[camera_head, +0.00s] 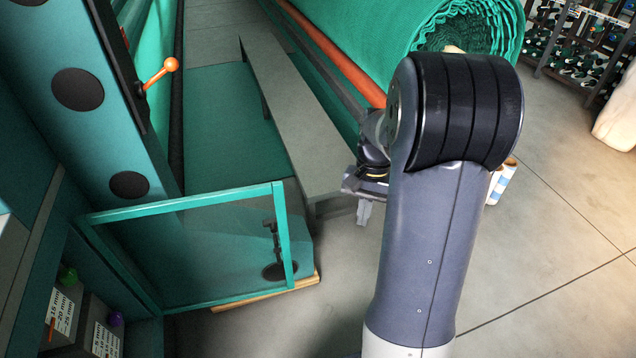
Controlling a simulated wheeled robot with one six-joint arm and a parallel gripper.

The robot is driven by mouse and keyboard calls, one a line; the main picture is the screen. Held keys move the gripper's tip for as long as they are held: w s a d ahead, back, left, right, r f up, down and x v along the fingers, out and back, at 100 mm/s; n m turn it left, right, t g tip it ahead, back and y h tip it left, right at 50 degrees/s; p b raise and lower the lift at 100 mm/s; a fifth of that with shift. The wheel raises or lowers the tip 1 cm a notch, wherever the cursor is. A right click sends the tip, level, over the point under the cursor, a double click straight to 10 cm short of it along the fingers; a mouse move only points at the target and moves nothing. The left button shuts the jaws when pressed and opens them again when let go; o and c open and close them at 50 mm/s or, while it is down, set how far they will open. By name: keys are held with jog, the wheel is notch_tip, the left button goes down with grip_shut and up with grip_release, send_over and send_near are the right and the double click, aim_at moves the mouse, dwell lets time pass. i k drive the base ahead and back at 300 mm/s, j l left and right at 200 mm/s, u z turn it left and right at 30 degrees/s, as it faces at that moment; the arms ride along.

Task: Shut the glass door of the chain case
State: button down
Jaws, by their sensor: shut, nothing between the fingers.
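The glass door (288,230) has a teal frame around a clear pane. It stands open, sticking out to the right from the teal case (30,240) at the left edge. Inside the case, boxes with size labels (62,308) and round coloured knobs show. My gripper (362,212) is to the right of the door's free edge, apart from it, with a gap of floor between them. It is shut and empty, and my own arm hides part of it.
A grey bench-like beam (290,120) runs behind the door. A wooden strip (270,293) lies by the door's lower edge. A blue-and-white cup-like object (504,182) is partly behind my arm. A green netting roll (470,25) is at the back.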

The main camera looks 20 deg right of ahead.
aim_at(86, 223)
jog(key=i+l+z, duration=0.3)
jog(key=i+u, duration=0.15)
jog(key=u, duration=0.25)
jog(key=i+u, duration=0.2)
jog(key=u, duration=0.2)
jog(key=i+u, duration=0.15)
jog(key=u, duration=0.25)
